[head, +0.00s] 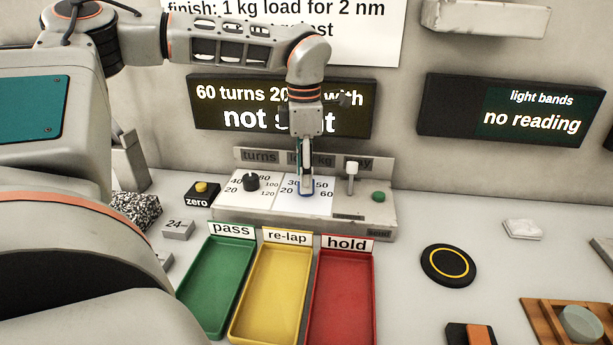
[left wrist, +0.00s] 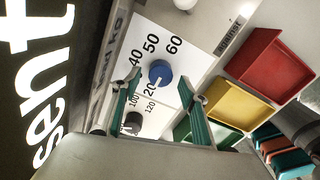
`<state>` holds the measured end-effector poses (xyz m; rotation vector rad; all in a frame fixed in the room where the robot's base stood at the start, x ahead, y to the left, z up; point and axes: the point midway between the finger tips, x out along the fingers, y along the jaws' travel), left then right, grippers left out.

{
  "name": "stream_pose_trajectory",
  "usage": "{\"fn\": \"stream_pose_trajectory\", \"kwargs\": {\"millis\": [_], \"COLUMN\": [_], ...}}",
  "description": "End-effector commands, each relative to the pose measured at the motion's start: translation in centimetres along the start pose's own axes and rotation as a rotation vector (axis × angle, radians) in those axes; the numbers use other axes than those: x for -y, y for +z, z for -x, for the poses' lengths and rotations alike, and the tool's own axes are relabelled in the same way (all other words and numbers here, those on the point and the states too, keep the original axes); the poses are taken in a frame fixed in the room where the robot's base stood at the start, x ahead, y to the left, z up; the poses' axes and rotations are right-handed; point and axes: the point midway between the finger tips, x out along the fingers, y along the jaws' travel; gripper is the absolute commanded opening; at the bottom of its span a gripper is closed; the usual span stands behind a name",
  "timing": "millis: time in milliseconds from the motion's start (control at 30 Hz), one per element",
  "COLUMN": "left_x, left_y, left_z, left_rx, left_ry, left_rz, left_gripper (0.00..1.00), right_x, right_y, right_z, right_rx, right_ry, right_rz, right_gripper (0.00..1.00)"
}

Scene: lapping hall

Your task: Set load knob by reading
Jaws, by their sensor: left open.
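The blue load knob (left wrist: 160,72) sits on a white dial marked 20 to 60, the 30 being hidden in the left wrist view. Its pale pointer mark seems to face toward 20. In the head view only a blue edge of the knob (head: 306,193) shows under my left gripper (head: 305,178). My left gripper also shows in the left wrist view (left wrist: 164,84), open, its fingers on either side of the knob; contact cannot be told. The black turns knob (head: 251,182) is left of it. A display (head: 220,117) reads "60 turns 20… with", partly hidden, above "not sent". My right gripper is not seen.
A white lever (head: 351,172) and green button (head: 378,196) are right of the load dial. Green (head: 215,285), yellow (head: 268,295) and red (head: 341,300) trays lie in front. A second display (head: 465,110) reads "light bands no reading". A zero button (head: 201,190) stands left.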

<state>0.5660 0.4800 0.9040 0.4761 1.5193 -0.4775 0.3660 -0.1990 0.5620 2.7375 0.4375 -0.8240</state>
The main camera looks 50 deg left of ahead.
Motion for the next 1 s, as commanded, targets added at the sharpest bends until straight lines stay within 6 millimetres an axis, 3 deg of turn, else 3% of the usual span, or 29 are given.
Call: {"fn": "stream_pose_trajectory", "kwargs": {"millis": [367, 400, 533, 567, 1000], "left_x": [-0.01, -0.01, -0.01, -0.01, -0.06], "left_y": [0.02, 0.02, 0.01, 0.01, 0.00], "left_z": [-0.84, -0.84, -0.85, -0.85, -0.89], "left_rx": [0.001, 0.001, 0.001, 0.001, -0.001], "left_ry": [0.002, 0.002, 0.001, 0.001, 0.002], "left_rz": [0.000, 0.000, 0.000, 0.000, -0.067], "left_gripper": [0.43, 0.41, 0.07, 0.05, 0.05], "right_x": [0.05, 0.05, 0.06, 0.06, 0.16], "right_y": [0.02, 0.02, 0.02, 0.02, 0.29], "right_z": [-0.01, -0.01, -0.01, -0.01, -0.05], "right_rx": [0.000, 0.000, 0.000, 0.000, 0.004], "right_ry": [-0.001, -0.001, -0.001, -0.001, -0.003], "right_rz": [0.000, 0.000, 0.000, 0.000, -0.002], "right_gripper": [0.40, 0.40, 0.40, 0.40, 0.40]}}
